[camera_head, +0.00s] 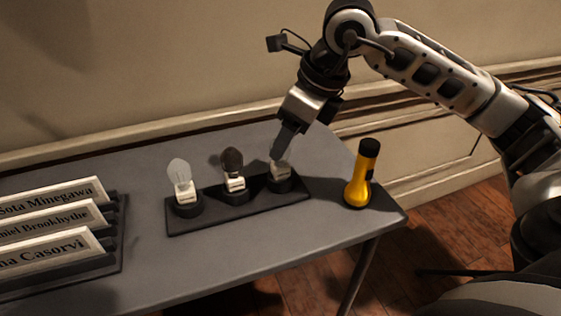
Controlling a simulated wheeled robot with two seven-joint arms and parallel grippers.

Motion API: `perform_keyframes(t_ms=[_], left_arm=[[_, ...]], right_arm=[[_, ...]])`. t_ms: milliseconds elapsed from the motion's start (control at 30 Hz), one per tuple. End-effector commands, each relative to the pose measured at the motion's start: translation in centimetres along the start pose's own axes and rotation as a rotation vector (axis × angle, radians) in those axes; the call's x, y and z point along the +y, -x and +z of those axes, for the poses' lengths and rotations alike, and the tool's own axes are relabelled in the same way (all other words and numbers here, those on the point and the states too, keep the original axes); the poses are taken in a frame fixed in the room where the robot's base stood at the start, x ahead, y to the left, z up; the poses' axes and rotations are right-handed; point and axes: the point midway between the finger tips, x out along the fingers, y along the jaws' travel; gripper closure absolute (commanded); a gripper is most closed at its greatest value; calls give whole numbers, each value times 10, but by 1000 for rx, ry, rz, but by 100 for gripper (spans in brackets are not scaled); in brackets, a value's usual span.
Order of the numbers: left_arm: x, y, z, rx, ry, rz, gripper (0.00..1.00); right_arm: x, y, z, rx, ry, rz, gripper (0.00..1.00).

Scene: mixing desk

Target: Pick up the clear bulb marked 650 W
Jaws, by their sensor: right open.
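Three bulbs stand upright in round black sockets on a dark rack (224,211). The left bulb (180,171) has pale, clear-looking glass. The middle bulb (233,163) has dark glass. My left gripper is not in view.
A yellow and black flashlight (359,184) stands right of the rack, near the table's right edge. A dark holder (115,247) with three name cards (50,222) is at the left. The grey table (240,259) is clear in front of the rack; a wall is behind.

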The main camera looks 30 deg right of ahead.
Motion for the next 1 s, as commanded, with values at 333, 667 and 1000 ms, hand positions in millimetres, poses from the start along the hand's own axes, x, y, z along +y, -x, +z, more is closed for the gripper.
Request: perform_keyframes(t_ms=[333,667,1000], left_arm=[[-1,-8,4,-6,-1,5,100],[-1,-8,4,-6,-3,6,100],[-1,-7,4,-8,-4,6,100]], right_arm=[[6,-40,0,0,2,2,41],[5,-40,0,1,2,2,77],[5,-39,0,1,1,1,89]])
